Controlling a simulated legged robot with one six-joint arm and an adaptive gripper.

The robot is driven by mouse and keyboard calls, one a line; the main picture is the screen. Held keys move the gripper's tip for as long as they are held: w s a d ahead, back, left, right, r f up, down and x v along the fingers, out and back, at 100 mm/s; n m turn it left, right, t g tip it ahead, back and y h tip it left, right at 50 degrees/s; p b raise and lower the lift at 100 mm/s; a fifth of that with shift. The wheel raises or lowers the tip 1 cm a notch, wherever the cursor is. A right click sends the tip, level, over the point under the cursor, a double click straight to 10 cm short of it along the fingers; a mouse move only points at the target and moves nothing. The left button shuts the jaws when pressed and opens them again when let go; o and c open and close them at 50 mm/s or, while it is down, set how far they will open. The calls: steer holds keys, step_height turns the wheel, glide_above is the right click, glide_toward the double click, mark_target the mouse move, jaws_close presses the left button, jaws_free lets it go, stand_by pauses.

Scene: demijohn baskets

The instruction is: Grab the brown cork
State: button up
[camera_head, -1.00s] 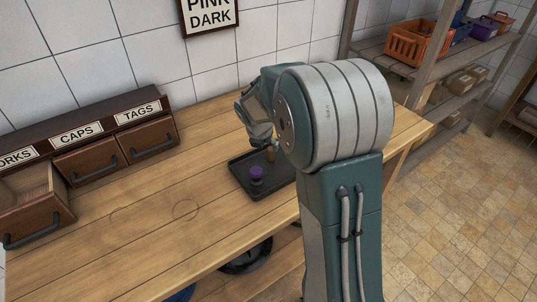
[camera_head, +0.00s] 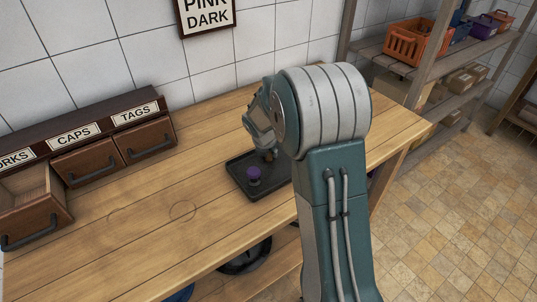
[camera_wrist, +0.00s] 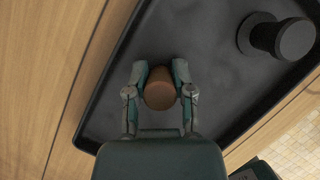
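The brown cork (camera_wrist: 160,90) stands on the dark tray (camera_wrist: 215,70) in the wrist view. My gripper (camera_wrist: 160,73) is down around it, with one finger on each side, close to the cork's sides. I cannot tell whether the fingers press on it. In the head view my gripper (camera_head: 266,148) is low over the tray (camera_head: 262,193), and it mostly hides the cork.
The wooden table (camera_head: 140,220) is clear to the left. A drawer unit (camera_head: 90,150) stands at the back left, its leftmost drawer open.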

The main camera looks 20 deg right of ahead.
stand_by(0.3)
steer(key=shift+a+r, duration=0.1)
steer(key=shift+r, duration=0.2)
step_height(320, 180, up, 2)
steer(key=shift+r, duration=0.15)
steer(key=s+a+r, duration=0.9)
steer(key=a+r, duration=0.1)
steer(key=shift+s, duration=0.4)
